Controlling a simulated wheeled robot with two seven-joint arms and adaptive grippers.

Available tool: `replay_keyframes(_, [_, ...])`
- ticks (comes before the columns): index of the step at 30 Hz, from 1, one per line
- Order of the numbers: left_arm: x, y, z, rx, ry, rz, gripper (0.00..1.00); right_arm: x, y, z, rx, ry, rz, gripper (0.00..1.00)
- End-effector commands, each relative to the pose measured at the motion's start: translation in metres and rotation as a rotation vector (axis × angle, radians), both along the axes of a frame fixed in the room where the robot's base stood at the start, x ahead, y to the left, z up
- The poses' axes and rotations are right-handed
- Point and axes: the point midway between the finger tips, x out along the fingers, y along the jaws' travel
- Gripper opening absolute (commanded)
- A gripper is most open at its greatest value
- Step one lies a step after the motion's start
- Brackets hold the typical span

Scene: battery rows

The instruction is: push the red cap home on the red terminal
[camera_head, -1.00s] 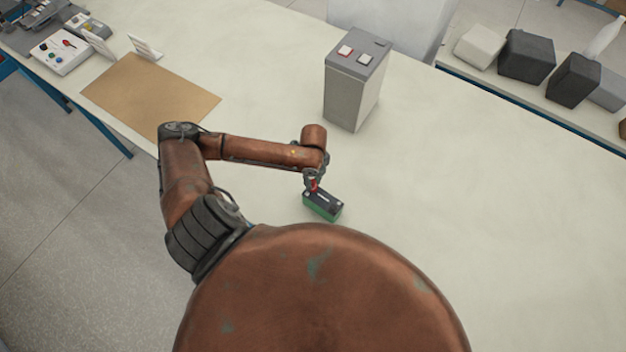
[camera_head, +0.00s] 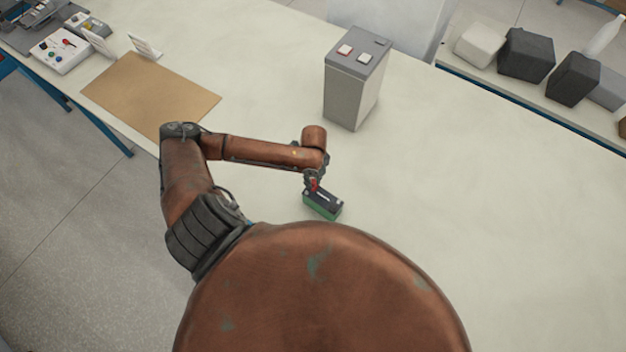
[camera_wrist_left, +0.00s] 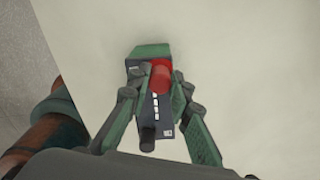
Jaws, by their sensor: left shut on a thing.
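A small battery (camera_head: 322,208) with a dark top and green lower body stands on the pale table, just beyond my own rounded body. My left gripper (camera_head: 314,187) is over its left end, pointing down. In the left wrist view the battery (camera_wrist_left: 164,120) lies under the fingers, with a dark round post (camera_wrist_left: 148,138) at its near end. The left gripper (camera_wrist_left: 160,80) is shut on the red cap (camera_wrist_left: 160,74) at the far end. The cap hides the red terminal, so I cannot tell how far down it sits. My right gripper is out of view.
A tall grey box (camera_head: 352,95) with a red and a white square on top stands behind the battery. A brown mat (camera_head: 150,92) and a control box (camera_head: 62,52) are at the left. Dark blocks (camera_head: 526,56) sit at the back right. The table's right side is clear.

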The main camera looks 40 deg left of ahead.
Motion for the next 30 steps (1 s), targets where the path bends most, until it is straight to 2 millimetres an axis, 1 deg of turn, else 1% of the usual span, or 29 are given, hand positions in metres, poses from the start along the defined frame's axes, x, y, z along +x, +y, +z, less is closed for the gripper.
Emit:
replay_keyframes(14, [-0.0003,0.0001,-0.0009,0.000,0.001,0.000,0.09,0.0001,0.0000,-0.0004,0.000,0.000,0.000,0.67])
replay_keyframes(30, [-0.0006,-0.0001,-0.0072,0.000,0.001,0.000,0.09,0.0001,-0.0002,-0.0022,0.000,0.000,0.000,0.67])
